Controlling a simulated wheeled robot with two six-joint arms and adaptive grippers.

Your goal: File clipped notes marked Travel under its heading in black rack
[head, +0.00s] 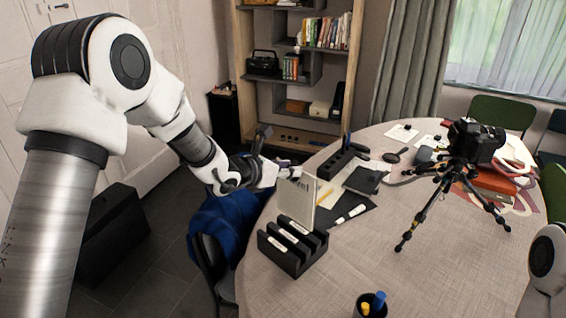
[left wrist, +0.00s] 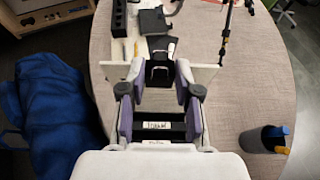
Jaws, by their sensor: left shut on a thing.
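The clipped notes (head: 297,205) are a pale upright sheet with dark lettering near the top, only partly legible. My left gripper (head: 281,172) is shut on their top edge. In the left wrist view the gripper (left wrist: 160,85) closes around a black clip (left wrist: 158,72), with the sheet's pale edge (left wrist: 205,73) sticking out on both sides. The black rack (head: 293,258), slotted with white labels, stands on the table directly below and in front of the notes. One label (left wrist: 157,126) seems to read Travel. Whether the notes' lower edge is inside a slot I cannot tell. My right gripper is out of view.
A pen cup (head: 370,305) stands near the front edge. Behind the rack lie a dark folder (head: 345,216), a white marker (head: 350,213) and a black organizer (head: 342,163). A camera tripod (head: 450,190) stands right. A blue cloth (head: 225,222) covers a chair on the left.

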